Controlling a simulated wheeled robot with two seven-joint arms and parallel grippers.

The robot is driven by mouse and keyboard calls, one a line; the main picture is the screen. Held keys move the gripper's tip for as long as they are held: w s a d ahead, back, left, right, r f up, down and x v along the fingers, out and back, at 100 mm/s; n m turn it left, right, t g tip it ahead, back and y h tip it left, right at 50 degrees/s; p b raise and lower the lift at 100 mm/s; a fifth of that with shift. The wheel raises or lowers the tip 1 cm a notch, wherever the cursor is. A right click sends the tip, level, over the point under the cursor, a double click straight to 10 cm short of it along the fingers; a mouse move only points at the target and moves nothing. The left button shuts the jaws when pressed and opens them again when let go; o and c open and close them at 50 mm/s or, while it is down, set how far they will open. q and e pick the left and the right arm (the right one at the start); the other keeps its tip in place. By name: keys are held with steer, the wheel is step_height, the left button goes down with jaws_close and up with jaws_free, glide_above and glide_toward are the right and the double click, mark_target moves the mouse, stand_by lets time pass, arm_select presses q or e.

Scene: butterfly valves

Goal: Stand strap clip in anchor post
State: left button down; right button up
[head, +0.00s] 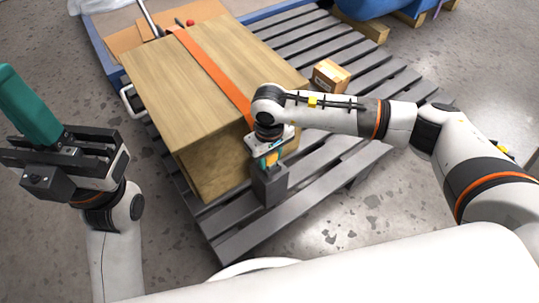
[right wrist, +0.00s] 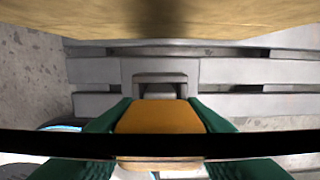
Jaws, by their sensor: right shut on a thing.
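The strap clip (head: 272,158) is an orange-yellow block held between the green fingers of my right gripper (head: 268,156), which points down. In the right wrist view the clip (right wrist: 160,118) fills the space between both fingers. The anchor post (head: 270,187) is a dark grey upright block at the pallet's front edge, directly below the clip. In the right wrist view the post (right wrist: 160,78) shows just beyond the clip. Whether the clip's lower end is inside the post or above it is hidden. My left gripper (head: 32,108) points up at the far left, seen side-on, away from the post.
A large wooden crate (head: 200,65) with an orange strap (head: 212,72) stands on the grey slatted pallet (head: 235,238), close behind the post. A small cardboard box (head: 330,76) sits further right on the pallet. Bare slats and floor lie right of the post.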

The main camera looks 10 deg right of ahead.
stand_by(0.3)
steer(key=o, duration=1.2)
